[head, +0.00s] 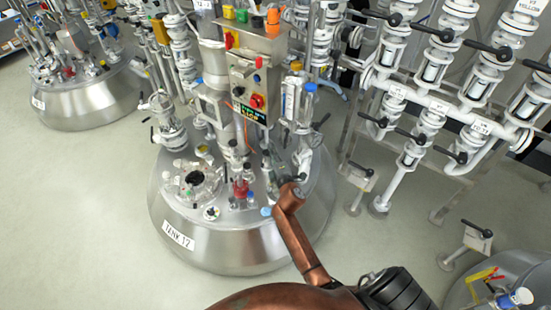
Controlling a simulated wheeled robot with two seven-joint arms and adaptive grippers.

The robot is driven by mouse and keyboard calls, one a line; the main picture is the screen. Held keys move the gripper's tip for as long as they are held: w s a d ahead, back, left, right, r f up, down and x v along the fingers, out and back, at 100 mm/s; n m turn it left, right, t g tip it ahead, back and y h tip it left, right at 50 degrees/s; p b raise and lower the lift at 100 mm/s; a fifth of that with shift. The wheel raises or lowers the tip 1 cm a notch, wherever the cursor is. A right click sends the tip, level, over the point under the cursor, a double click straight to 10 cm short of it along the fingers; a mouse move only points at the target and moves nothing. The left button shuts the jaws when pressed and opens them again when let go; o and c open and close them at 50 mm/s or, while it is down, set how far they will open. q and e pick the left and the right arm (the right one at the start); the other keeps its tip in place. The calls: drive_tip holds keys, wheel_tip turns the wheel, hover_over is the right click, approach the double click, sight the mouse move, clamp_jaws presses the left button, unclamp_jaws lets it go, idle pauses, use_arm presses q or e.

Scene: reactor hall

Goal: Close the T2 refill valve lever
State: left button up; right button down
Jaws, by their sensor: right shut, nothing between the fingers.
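My right arm's copper forearm reaches from the bottom up over the domed steel tank (235,255), whose front label looks like "TANK 12" or "TANK T2". My right gripper (287,181) is small and partly hidden at the arm's end, above the tank's right top fittings. It is shut and empty; I cannot tell whether it touches a fitting. Several black valve levers, such as one lever (437,32), stick out from the white pipework at right. The small labels there are too blurred to tell which lever is T2 refill. My left gripper is out of view.
A control box (256,80) with coloured buttons stands above the tank. Another domed tank (85,110) is at upper left, and part of one shows at lower right. The white pipe rack (430,105) fills the right. The grey floor (90,200) is clear at left.

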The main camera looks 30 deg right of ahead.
drive_tip(key=d, duration=0.1)
drive_tip(key=s+d, duration=0.1)
drive_tip(key=d+p, duration=0.1)
drive_tip(key=shift+s+d, duration=0.25)
